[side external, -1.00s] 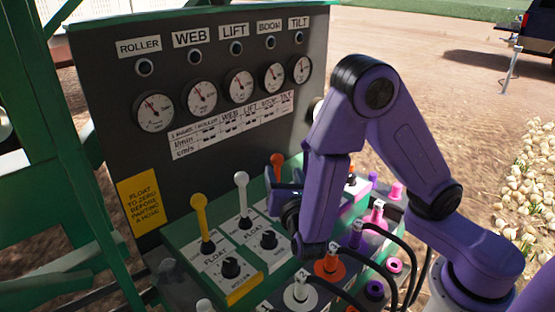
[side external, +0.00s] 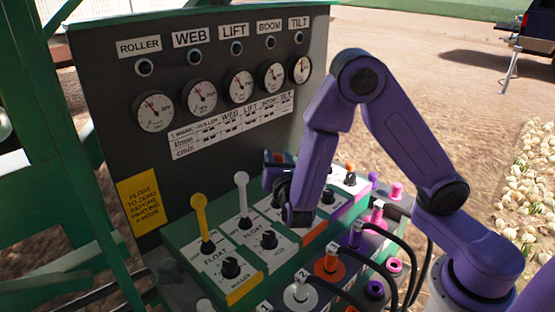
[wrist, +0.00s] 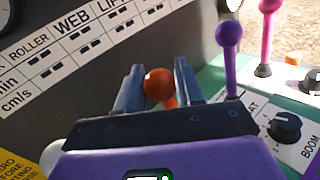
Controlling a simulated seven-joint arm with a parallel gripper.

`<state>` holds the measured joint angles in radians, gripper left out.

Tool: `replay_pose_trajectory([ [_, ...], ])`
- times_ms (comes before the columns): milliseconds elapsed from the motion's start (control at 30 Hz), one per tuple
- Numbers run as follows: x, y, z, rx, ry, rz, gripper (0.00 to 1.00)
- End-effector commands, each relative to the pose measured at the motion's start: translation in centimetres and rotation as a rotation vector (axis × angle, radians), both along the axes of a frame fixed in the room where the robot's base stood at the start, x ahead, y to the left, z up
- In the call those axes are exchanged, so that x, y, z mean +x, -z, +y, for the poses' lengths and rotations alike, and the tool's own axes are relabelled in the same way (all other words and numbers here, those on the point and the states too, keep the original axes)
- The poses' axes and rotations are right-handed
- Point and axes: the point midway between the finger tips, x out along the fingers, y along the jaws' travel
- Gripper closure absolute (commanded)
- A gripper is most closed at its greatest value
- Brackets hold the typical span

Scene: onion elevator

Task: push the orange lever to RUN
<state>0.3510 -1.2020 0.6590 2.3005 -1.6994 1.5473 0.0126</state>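The orange lever (wrist: 159,84) shows its round knob and a short piece of its stem in the wrist view. My gripper (wrist: 158,76) is open, with one finger on each side of the knob. I cannot tell whether either finger touches it. In the side external view my gripper (side external: 277,159) is at the lever row, right of the white lever (side external: 242,195), and largely hides the orange lever. The lever's base and its panel label are hidden, and no RUN mark is readable.
A yellow lever (side external: 200,216) stands left of the white one. A purple lever (wrist: 229,60) and a pink lever (wrist: 267,30) stand to the right in the wrist view. Black knobs (wrist: 284,127) and cabled plugs (side external: 327,262) lie in front. The gauge board (side external: 220,75) rises behind.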

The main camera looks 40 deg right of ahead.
Motion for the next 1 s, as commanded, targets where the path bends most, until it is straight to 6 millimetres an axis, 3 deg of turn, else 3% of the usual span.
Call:
replay_pose_trajectory([
  [267, 0.4, 0.0, 0.0, 0.003, 0.003, 0.028, 1.00],
  [600, 3.1, 0.4, 0.0, 0.001, 0.001, 0.127, 1.00],
  [933, 3.4, 0.3, 0.0, 0.000, -0.001, 0.122, 1.00],
  [967, 3.4, 0.3, 0.0, 0.000, -0.001, 0.122, 0.61],
  [1000, 3.4, 0.3, 0.0, 0.001, -0.001, 0.122, 0.48],
])
